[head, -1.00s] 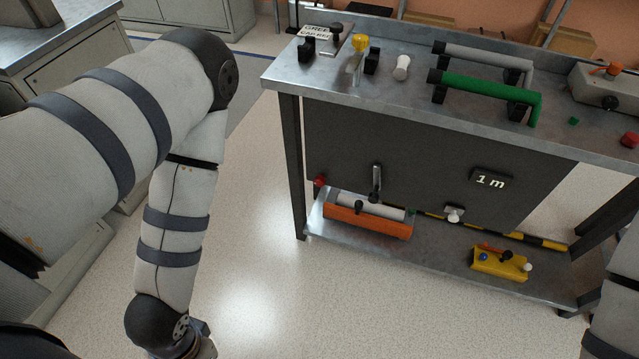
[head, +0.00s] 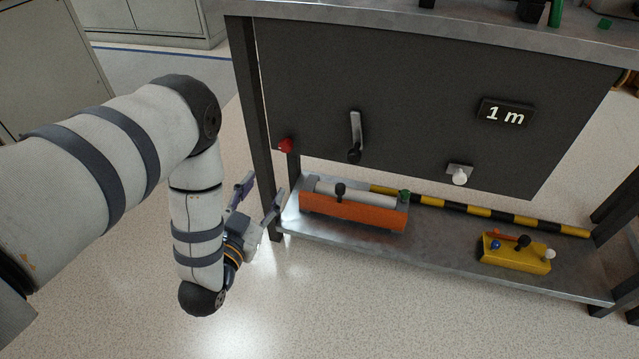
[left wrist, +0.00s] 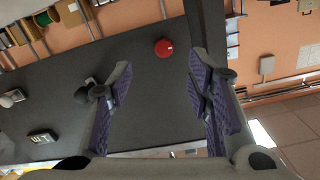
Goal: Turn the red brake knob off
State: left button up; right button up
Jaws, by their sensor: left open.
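The red brake knob (head: 285,145) sits at the left end of the dark panel under the bench top, near the left leg. In the left wrist view the knob (left wrist: 164,48) is round and red, ahead of my fingers, roughly in line with the gap between them. My left gripper (head: 262,190) is open and empty, below and a little left of the knob in the head view, beside the bench leg. Its two purple-padded fingers (left wrist: 160,85) are spread apart and do not touch the knob. I cannot tell the knob's setting. My right gripper is not in view.
The panel carries a black-ended lever (head: 355,135), a white knob (head: 459,177) and a "1 m" plate (head: 505,114). The lower shelf (head: 440,255) holds an orange unit (head: 350,212), a yellow box (head: 515,252) and a striped bar (head: 480,210). A bench leg (head: 257,120) stands close to my gripper.

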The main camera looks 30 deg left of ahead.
aim_at(284, 149)
pick_arm(q)
jog(key=shift+t, duration=0.3)
jog(key=b+x, duration=0.2)
jog(key=x, duration=0.2)
jog(key=b+x, duration=0.2)
jog(key=x, duration=0.2)
jog(key=r+b+x, duration=0.1)
jog(key=x, duration=0.3)
jog(key=shift+w+a+b, duration=0.2)
jog(key=shift+w+b, duration=0.15)
jog(key=shift+b, duration=0.05)
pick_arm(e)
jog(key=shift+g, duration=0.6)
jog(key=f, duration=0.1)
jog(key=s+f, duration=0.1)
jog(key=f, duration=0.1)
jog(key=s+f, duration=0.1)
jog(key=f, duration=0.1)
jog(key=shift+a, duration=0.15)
pick_arm(q)
grip_shut()
